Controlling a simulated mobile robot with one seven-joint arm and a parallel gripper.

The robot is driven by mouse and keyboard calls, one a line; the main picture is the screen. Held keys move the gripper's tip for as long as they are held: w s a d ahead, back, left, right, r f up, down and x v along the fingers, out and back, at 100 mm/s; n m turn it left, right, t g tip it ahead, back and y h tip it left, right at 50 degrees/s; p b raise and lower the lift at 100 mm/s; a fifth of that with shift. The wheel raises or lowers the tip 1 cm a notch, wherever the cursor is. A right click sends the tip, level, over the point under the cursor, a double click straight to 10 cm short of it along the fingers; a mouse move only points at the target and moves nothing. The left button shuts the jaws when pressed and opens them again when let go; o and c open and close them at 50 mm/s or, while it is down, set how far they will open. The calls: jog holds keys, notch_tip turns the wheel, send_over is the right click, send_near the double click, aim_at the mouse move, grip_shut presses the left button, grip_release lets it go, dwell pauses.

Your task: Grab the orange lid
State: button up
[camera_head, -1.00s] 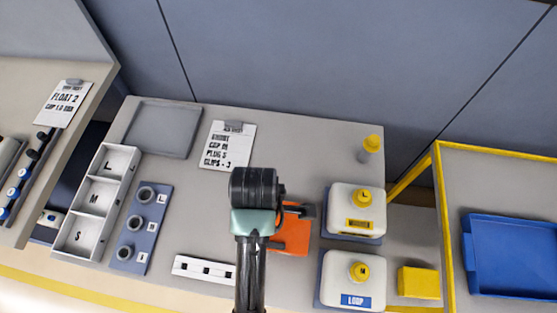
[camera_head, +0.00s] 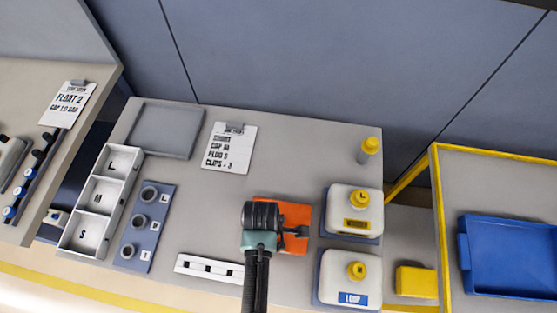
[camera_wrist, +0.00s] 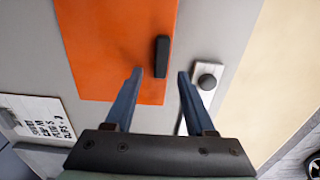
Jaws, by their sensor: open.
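The orange lid (camera_head: 297,212) lies flat on the grey bench top, left of the two white tanks. In the wrist view the orange lid (camera_wrist: 115,40) has a black upright handle (camera_wrist: 162,56) near its right edge. My gripper (camera_head: 300,233) is over the lid in the head view, and my arm hides part of the lid. In the wrist view my gripper (camera_wrist: 161,74) is open and empty. Its two fingers point toward the handle, which appears between and just beyond the fingertips. I cannot tell the remaining height gap.
White tanks with yellow caps (camera_head: 355,210) (camera_head: 350,278) stand close on the right. A white strip with dark squares (camera_head: 210,268) lies at the front. A labelled tray (camera_head: 78,250), a blue ring holder (camera_head: 135,255) and a note (camera_head: 229,150) are to the left.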

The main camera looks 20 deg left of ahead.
grip_shut()
jog(key=shift+r, duration=0.15)
dwell(0.4)
